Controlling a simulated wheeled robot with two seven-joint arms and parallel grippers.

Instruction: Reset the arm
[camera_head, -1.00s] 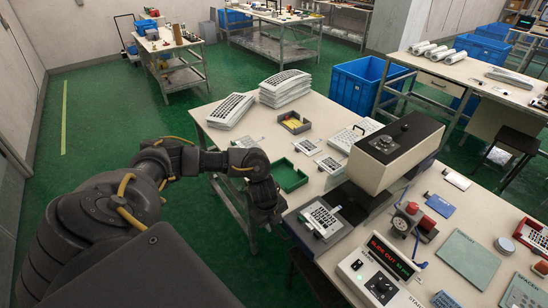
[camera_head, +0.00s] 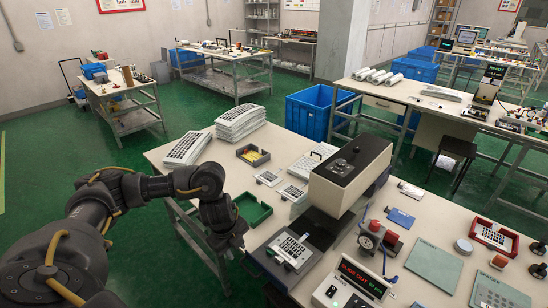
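My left arm comes in from the lower left, bent at the elbow. Its gripper (camera_head: 232,244) points down at the near left edge of the workbench (camera_head: 420,190), close to the green tray (camera_head: 252,211) and left of the keypad in the press. The fingers are dark and small, so I cannot tell whether they are open or shut, and I see nothing held. My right gripper is not in view.
A box-shaped press head (camera_head: 345,180) stands over a base with a keypad (camera_head: 292,250). Stacked keypads (camera_head: 240,122) lie at the back left. A controller (camera_head: 350,285) with a red display sits in front. Green floor (camera_head: 150,160) is free to the left.

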